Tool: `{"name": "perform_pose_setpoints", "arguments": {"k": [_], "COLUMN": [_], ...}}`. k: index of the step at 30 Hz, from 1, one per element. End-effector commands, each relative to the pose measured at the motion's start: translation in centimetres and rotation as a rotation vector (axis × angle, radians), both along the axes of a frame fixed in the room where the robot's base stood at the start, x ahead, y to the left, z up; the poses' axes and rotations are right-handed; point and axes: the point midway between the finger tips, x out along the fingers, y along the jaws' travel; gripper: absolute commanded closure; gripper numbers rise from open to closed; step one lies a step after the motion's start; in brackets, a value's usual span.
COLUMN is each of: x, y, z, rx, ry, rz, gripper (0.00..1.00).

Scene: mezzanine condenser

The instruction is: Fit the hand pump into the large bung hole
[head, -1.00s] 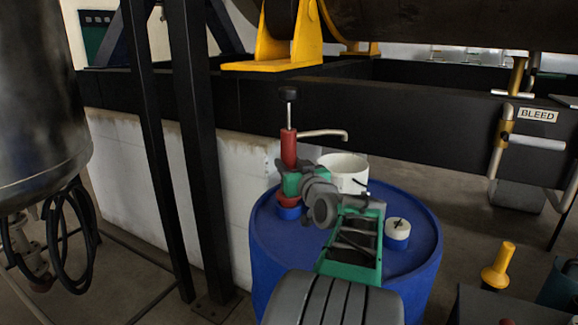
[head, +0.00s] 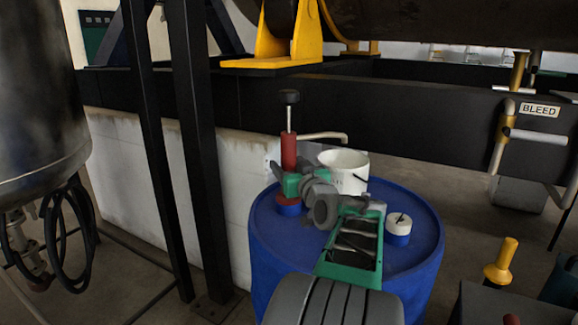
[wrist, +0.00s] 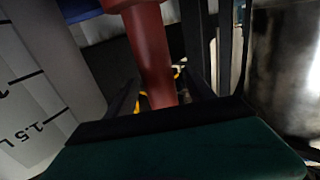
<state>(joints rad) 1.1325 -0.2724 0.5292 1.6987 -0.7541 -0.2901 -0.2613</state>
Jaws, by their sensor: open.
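The hand pump (head: 289,152) has a red barrel, black knob, thin rod and pale bent spout. It stands upright at the left of the blue drum's top (head: 418,262). Its red lower flange (head: 287,201) rests at a blue collar (head: 289,210); the hole itself is hidden beneath. My gripper (head: 288,182) is open around the pump barrel. In the wrist view the red barrel (wrist: 151,60) stands between the two dark fingers (wrist: 158,95), with room beside it. A white-topped blue fitting (head: 398,224) sits on the drum's right side.
Black steel posts (head: 190,120) stand left, and a black beam with a BLEED label (head: 539,110) crosses behind. A yellow-handled object (head: 501,262) is at right.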

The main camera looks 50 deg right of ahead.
Motion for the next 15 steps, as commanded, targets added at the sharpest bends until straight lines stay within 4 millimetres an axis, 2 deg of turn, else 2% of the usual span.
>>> {"name": "perform_pose_setpoints", "arguments": {"k": [8,15], "x": [-0.6,-4.9], "y": [0.1,2.0], "z": [-0.3,-0.1], "rx": [0.005,0.001], "ry": [0.003,0.002], "rz": [-0.002,-0.005], "gripper": [0.38,0.38]}}
